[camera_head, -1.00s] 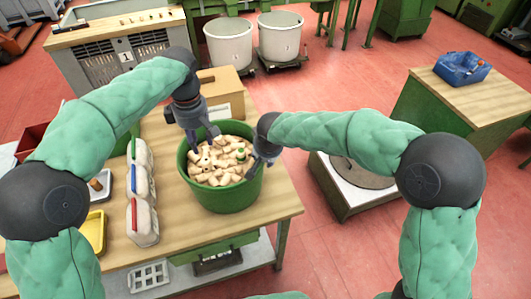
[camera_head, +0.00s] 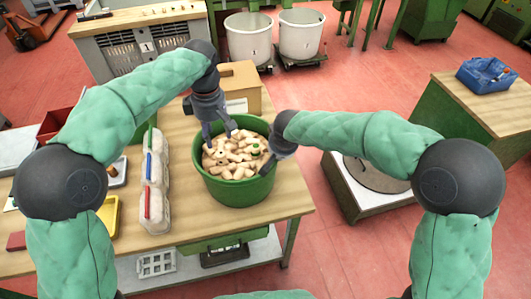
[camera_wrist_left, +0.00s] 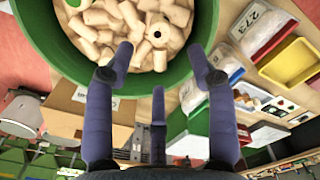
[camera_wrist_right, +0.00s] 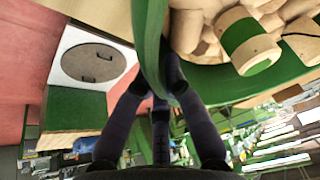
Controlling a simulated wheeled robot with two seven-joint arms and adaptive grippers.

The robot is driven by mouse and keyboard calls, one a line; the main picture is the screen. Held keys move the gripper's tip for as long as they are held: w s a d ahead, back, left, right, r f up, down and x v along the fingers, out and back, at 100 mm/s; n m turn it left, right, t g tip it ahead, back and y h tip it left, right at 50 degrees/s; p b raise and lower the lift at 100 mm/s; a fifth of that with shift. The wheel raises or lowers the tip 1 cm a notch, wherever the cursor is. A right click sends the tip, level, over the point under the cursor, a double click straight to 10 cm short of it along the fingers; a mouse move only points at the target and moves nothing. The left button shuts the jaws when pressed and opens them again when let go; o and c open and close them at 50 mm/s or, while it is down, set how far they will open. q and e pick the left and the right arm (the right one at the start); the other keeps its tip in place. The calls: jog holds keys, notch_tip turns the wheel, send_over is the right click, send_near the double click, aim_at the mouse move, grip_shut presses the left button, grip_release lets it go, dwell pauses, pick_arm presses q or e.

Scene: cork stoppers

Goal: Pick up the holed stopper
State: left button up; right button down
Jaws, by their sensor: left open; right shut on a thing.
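The green tub (camera_head: 236,194) of pale cork stoppers stands on the wooden table. A stopper with a dark round hole (camera_wrist_left: 158,33) lies among the others in the left wrist view, just beyond the fingertips. My left gripper (camera_head: 219,141) is open and empty over the tub's far left side, pointing down; its spread fingers (camera_wrist_left: 162,66) also show in the left wrist view. My right gripper (camera_wrist_right: 160,80) is shut on the tub's rim (camera_wrist_right: 149,40), at the tub's right side. A green-banded stopper (camera_wrist_right: 248,40) lies inside near that rim.
A cardboard box (camera_head: 240,85) stands close behind the tub. White cartons with coloured strips (camera_head: 156,195) stand to its left, with a yellow tray (camera_head: 108,214) beyond. Bare tabletop (camera_head: 275,200) lies to the tub's right.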

aim_at(220, 153)
pick_arm(q)
jog(key=f+n, duration=0.1)
jog(key=n, duration=0.1)
jog(key=f+n, duration=0.1)
jog(key=f, duration=0.1)
jog(key=f+n, duration=0.1)
jog(key=n, duration=0.1)
jog(key=shift+w+d+f+n, duration=0.15)
jog(key=shift+d+f+n, duration=0.1)
jog(key=shift+f+n, duration=0.1)
jog(key=shift+a+f, duration=0.15)
jog(key=shift+f, duration=1.2)
jog(key=shift+a+f, duration=0.15)
jog(key=shift+f, duration=1.2)
jog(key=c, duration=0.8)
